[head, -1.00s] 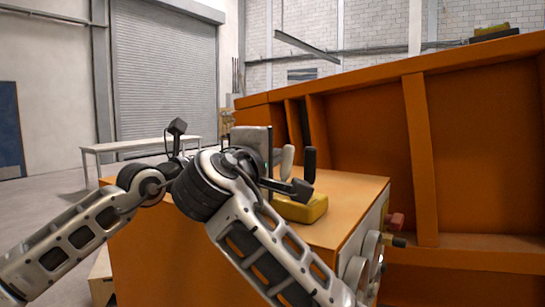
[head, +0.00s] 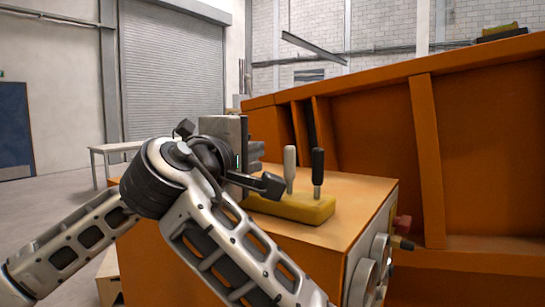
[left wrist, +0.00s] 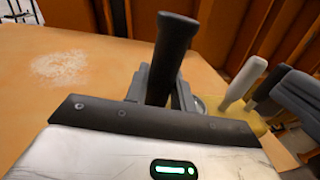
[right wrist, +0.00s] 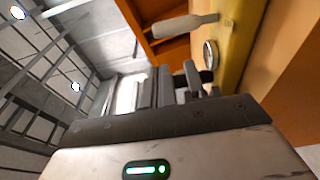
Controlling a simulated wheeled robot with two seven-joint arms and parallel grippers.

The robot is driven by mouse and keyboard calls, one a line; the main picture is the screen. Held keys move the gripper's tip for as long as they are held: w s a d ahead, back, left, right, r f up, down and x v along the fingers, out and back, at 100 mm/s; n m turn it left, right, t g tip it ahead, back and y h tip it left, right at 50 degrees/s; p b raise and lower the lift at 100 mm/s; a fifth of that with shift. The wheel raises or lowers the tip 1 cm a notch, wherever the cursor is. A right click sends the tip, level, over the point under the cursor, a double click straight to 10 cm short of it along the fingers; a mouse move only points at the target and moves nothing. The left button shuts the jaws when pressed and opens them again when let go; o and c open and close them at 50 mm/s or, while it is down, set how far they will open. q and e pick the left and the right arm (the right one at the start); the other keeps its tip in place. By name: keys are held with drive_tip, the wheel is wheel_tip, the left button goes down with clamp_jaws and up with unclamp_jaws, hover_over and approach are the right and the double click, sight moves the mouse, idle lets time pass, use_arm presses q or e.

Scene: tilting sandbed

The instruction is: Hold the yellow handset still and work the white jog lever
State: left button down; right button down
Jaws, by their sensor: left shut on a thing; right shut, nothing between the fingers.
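The yellow handset (head: 305,209) sits on top of the orange box. The white jog lever (head: 290,168) and a black lever (head: 318,172) stand upright on it. In the left wrist view my left gripper (left wrist: 160,92) is shut on a black grip (left wrist: 176,45); the white lever (left wrist: 243,80) stands to its right. In the right wrist view my right gripper (right wrist: 195,82) is shut and empty, close to the handset (right wrist: 238,45) and below the white lever (right wrist: 185,25), apart from it. In the head view my arms overlap and hide the handset's left end and the held grip.
The orange box top (head: 365,190) is clear right of the handset. A tall orange ribbed panel (head: 470,150) stands behind. Round knobs (head: 365,280) are on the box's side. Pale sand (left wrist: 60,65) lies on the top. A table (head: 115,148) stands back left.

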drive_tip(key=s+a+r, duration=0.2)
drive_tip(key=s, duration=0.4)
drive_tip(key=shift+s+a+r, duration=0.15)
drive_tip(key=shift+s+a, duration=0.15)
drive_tip(key=shift+s, duration=0.1)
use_arm(q)
drive_tip(key=shift+d, duration=0.1)
drive_tip(key=c, duration=1.1)
unclamp_jaws()
drive_tip(key=shift+s, duration=0.1)
